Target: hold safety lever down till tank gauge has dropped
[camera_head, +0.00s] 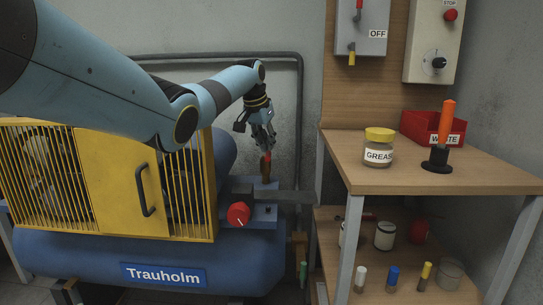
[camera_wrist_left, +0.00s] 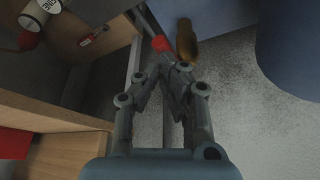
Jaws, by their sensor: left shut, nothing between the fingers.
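My left gripper (camera_head: 267,146) is shut and empty, pointing down from above at the back right of the blue tank (camera_head: 95,260). Just below its fingertips is a small brass-brown fitting (camera_head: 265,168) with a trace of red, which looks like the safety valve. In the left wrist view the brass fitting (camera_wrist_left: 187,40) lies just beyond the gripper (camera_wrist_left: 166,68), with a red lever tip (camera_wrist_left: 160,43) beside it, close to the fingertips. I cannot tell whether they touch. A round red knob (camera_head: 238,213) with a white mark sits on the tank's block. No readable gauge shows. My right gripper is out of view.
A yellow grille housing (camera_head: 118,190) stands left of the fitting. A wooden bench (camera_head: 470,172) at the right holds a grease jar (camera_head: 379,148), a red waste bin (camera_head: 431,127) and an upright orange-handled tool (camera_head: 447,122). A switch box marked OFF (camera_head: 362,22) hangs above.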

